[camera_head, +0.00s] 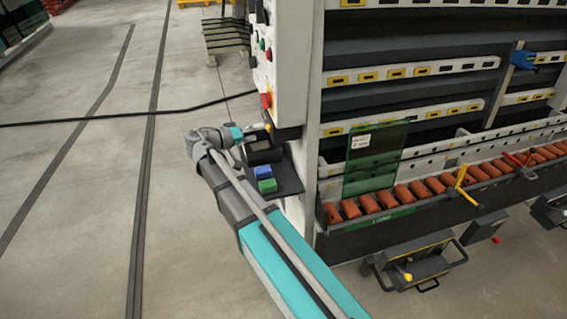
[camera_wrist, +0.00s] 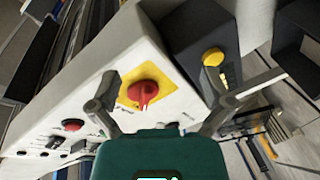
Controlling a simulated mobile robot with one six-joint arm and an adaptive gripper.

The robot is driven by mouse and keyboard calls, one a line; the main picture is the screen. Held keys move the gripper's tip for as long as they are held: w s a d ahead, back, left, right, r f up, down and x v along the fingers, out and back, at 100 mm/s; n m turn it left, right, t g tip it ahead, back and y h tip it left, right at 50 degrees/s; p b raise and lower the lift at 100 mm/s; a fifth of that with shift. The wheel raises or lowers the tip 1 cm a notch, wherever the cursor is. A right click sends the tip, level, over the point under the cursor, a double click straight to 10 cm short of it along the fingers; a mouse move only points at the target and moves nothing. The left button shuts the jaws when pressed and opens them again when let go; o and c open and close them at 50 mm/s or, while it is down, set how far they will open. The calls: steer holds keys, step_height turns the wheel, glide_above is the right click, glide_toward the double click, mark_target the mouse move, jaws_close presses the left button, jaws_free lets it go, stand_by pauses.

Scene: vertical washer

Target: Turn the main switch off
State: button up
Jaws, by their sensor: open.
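The main switch (camera_wrist: 143,93) is a red rotary knob on a yellow square plate, set on the white control panel (camera_wrist: 140,45) in the wrist view. My gripper (camera_wrist: 160,98) is open, with one finger on each side of the knob in that view. Whether the fingers touch the knob or panel I cannot tell. In the head view, a red knob on yellow (camera_head: 266,100) shows on the side of the white cabinet (camera_head: 290,65), and my arm reaches up to just below it. My fingertips are not clear there.
A dark box with a yellow button (camera_wrist: 213,57) sits beside the switch. A red button (camera_wrist: 73,125) and small black knobs are on the panel. A dark shelf (camera_head: 288,178) holds a blue block (camera_head: 262,172) and a green block (camera_head: 267,186). A black cable (camera_head: 130,115) crosses the floor.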

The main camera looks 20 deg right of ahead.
steer(key=s+d+f+n+g+y+p, duration=0.25)
steer(key=s+d+y+p, duration=0.35)
steer(key=s+y+p, duration=0.3)
steer(key=s+a+r+y+p, duration=0.1)
steer(key=s+y+p, duration=0.2)
steer(key=s, duration=0.2)
steer(key=s+a+r+n+g+y+p, duration=0.1)
steer(key=s+a+r+y+p, duration=0.1)
steer(key=s+y+p, duration=0.2)
steer(key=shift+s+r+p, duration=0.3)
steer(key=shift+s, duration=0.3)
stand_by(0.9)
